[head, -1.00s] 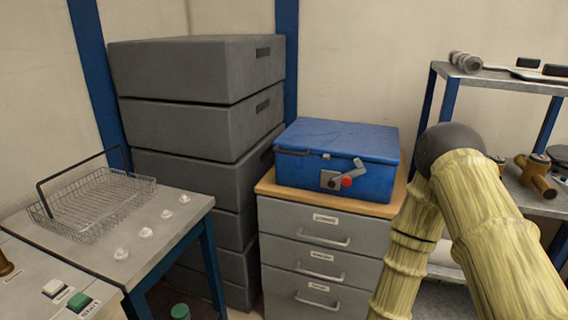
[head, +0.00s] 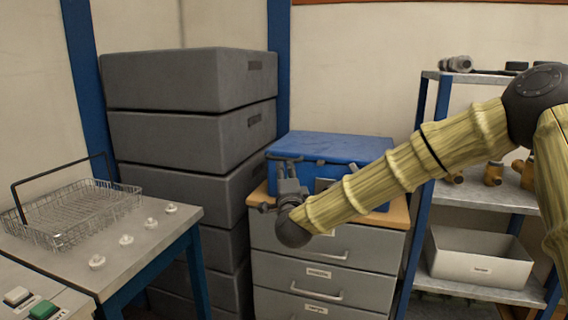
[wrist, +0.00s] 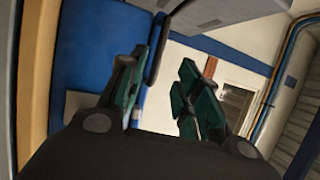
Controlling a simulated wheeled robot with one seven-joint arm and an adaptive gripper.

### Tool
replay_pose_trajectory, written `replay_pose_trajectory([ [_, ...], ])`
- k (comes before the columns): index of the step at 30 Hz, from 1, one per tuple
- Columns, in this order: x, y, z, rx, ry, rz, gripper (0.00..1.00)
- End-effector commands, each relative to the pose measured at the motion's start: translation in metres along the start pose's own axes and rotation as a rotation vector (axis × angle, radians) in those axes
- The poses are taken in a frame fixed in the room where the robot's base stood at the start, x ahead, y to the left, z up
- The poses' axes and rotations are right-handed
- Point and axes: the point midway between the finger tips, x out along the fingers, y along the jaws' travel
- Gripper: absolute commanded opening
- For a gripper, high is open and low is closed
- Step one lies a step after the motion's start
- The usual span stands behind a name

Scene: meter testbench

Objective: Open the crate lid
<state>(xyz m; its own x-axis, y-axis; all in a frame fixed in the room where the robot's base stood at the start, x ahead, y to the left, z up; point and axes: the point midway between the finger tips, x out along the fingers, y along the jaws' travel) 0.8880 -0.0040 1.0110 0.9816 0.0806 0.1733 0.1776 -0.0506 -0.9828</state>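The blue crate (head: 345,148) sits on the wooden top of a drawer cabinet, its lid (head: 335,140) down. My gripper (head: 285,162) is at the left part of the crate's front, fingers pointing up toward the lid edge. In the wrist view my gripper (wrist: 162,75) has its two green-padded fingers apart. A dark bent bar (wrist: 160,45), which looks like the crate's handle, shows near the left finger, with the blue crate side (wrist: 95,50) behind. Nothing is clearly held. My forearm and gripper hide much of the crate's front, including most of the latch.
A tall stack of grey cases (head: 190,80) stands close on the left of the crate. A metal table (head: 160,240) with a wire basket (head: 75,212) is at the left. A shelf rack (head: 485,197) with a white bin (head: 478,258) is at the right.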

Motion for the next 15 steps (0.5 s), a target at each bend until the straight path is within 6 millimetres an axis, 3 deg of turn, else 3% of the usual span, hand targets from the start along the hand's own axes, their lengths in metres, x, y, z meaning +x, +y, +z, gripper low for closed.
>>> replay_pose_trajectory([
  [15,0.078,0.002,0.001,-0.003,-0.002,0.002,0.33],
])
